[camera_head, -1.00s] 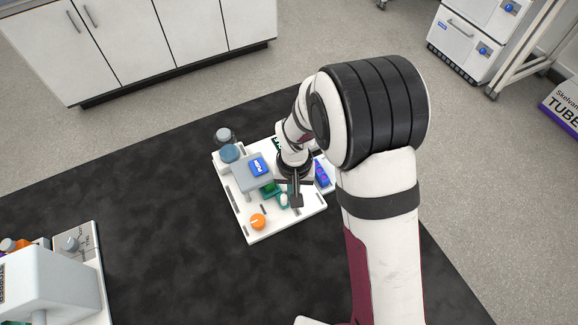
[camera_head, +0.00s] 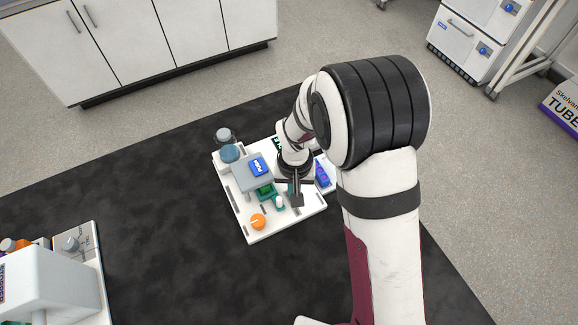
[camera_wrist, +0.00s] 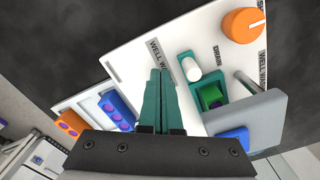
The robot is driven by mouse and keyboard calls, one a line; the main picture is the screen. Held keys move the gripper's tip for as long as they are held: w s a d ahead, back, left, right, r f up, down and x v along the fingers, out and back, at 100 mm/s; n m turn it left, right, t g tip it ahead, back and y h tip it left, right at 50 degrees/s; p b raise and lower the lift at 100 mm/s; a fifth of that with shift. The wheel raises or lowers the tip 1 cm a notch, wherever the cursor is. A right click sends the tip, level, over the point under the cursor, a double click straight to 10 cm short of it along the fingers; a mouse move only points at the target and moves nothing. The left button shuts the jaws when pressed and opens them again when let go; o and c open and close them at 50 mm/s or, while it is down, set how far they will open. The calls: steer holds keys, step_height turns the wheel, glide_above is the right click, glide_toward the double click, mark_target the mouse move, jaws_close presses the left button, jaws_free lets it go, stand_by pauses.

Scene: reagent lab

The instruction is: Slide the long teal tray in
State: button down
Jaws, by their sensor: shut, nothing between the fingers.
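The long teal tray (camera_wrist: 186,58) lies on a white board, with its inner end by a grey block-like housing (camera_wrist: 250,112). It carries a white knob (camera_wrist: 193,67) at its outer end and a green block with a purple patch (camera_wrist: 211,97) nearer the housing. In the head view the knob (camera_head: 280,201) and green block (camera_head: 265,190) show just left of my gripper (camera_head: 298,203). In the wrist view my gripper (camera_wrist: 160,72) has its two teal fingers together and empty, beside the tray and apart from the knob.
The white board (camera_head: 252,236) has an orange dial (camera_head: 258,221) near its front edge. A blue-topped container (camera_head: 229,153) stands at its back left. Blue and orange holders (camera_wrist: 117,110) sit beyond my fingers.

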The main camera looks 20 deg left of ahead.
step_height(320, 180, up, 7)
stand_by(0.5)
steer(key=s+d+r+m+y, duration=0.1)
steer(key=s+d+r+m, duration=0.2)
steer(key=s+d+r, duration=0.3)
steer(key=s+d+r+m, duration=0.3)
steer(key=s+d+r, duration=0.15)
steer(key=d, duration=0.35)
steer(key=s+d+r+m, duration=0.1)
steer(key=s+d+m, duration=0.1)
steer(key=s, duration=0.6)
steer(key=shift+d+r+m+y, duration=0.3)
steer(key=shift+d+y, duration=0.1)
steer(key=shift+d, duration=0.1)
